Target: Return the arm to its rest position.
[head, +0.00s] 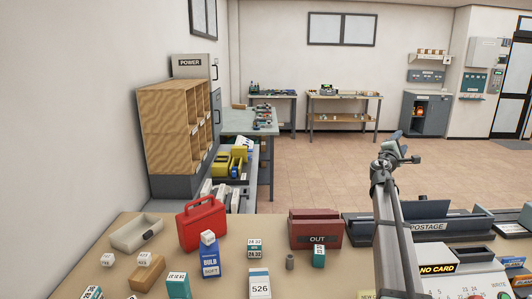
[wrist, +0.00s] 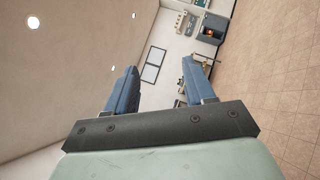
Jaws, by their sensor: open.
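My arm rises on the right side of the head view, over the front table. My gripper (head: 405,158) is at its top, well above the table and clear of everything on it. In the wrist view my gripper (wrist: 160,92) shows two blue fingers spread wide apart with nothing between them.
The table (head: 350,266) holds a red case (head: 202,224), a grey tray (head: 137,232), an OUT box (head: 315,229), a POSTAGE tray (head: 428,228) and several small labelled boxes. A wooden pigeonhole cabinet (head: 168,130) stands at left. The air around my gripper is free.

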